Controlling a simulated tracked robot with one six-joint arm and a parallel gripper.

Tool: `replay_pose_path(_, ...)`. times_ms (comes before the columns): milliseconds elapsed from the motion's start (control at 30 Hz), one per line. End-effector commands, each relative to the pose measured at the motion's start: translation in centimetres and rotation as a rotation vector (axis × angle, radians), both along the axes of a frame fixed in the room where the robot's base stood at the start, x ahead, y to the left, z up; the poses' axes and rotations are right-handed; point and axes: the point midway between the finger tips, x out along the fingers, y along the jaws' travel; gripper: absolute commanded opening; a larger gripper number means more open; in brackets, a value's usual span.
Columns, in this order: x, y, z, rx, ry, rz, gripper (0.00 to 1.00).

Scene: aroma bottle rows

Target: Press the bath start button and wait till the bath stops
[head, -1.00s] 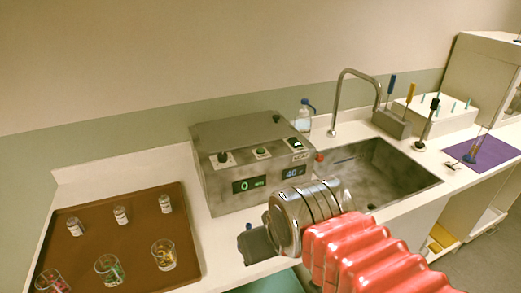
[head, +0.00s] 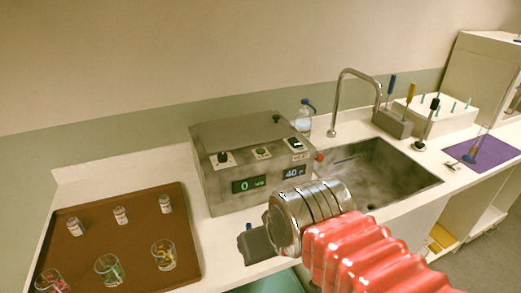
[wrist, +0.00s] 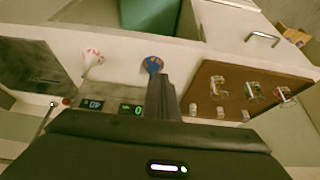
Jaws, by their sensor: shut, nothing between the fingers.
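The bath (head: 240,165) is a grey metal box on the counter beside the sink. Its front has a green display reading 0 (head: 249,184) and a blue display reading 40 (head: 295,172). Between a black knob (head: 223,157) and a switch (head: 296,143) sits a green round button (head: 261,152). My gripper (head: 256,244) is in front of the bath, low over the counter's front edge, apart from the button. In the wrist view the gripper's dark fingers (wrist: 161,95) are together and empty, and both displays show beyond them.
A brown tray (head: 140,235) with several small vials and glasses lies at left. A sink (head: 400,180) with a tall tap (head: 340,100) is at right. A wash bottle (head: 303,118) stands behind the bath. A purple mat (head: 492,150) lies far right.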

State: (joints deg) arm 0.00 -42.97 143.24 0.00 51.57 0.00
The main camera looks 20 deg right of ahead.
Motion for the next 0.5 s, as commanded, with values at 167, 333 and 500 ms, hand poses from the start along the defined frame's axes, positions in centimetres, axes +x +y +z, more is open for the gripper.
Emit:
replay_pose_path(167,0.0,0.0,0.0,0.0,0.0,0.0,0.0)
replay_pose_path(333,0.0,-0.2,0.0,0.0,0.002,-0.009,0.0)
replay_pose_path(500,0.3,-1.1,-1.1,0.001,0.043,-0.039,0.0)
